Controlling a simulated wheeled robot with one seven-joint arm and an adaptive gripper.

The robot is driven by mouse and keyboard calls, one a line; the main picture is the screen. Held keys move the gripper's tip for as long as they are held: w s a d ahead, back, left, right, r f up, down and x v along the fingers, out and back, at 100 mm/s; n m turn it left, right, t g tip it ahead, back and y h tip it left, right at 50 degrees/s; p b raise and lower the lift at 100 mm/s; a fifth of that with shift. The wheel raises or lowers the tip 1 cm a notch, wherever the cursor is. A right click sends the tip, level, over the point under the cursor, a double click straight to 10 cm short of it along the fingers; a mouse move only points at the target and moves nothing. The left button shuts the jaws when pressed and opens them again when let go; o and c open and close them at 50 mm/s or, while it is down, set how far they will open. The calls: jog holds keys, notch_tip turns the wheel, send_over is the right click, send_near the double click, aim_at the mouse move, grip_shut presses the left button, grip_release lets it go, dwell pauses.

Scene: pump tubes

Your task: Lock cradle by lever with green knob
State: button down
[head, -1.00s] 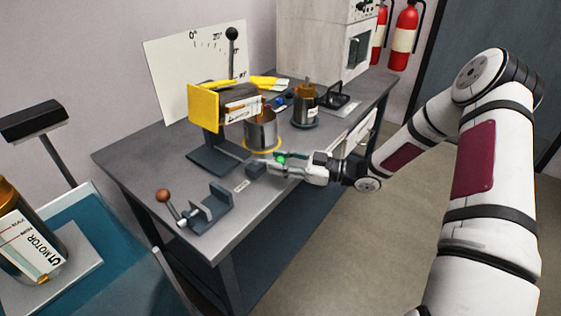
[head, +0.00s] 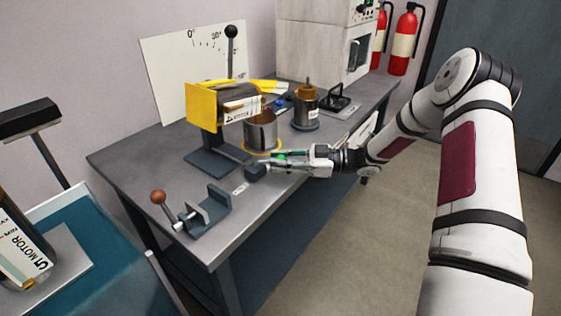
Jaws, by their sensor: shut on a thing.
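The cradle (head: 202,104) is a yellow-fronted holder on a dark stand on the bench, with a labelled container lying sideways in it. A green knob (head: 283,157) shows between the fingers of my gripper (head: 280,160), which is shut on it at the bench's front edge, just right of a small dark block (head: 256,173). The fingers hide most of the lever, so its angle is unclear. A metal cup (head: 261,131) with a yellow ring at its base stands behind the gripper.
A brown-knobbed clamp (head: 207,208) sits at the bench's near left corner. A black-knobbed lever (head: 231,33) rises before a white angle board (head: 165,65). A brown-topped canister (head: 306,111) stands behind right. The floor right of the bench (head: 115,160) is open.

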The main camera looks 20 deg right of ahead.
jog(key=c, duration=1.3)
grip_release()
jog(key=v, duration=1.2)
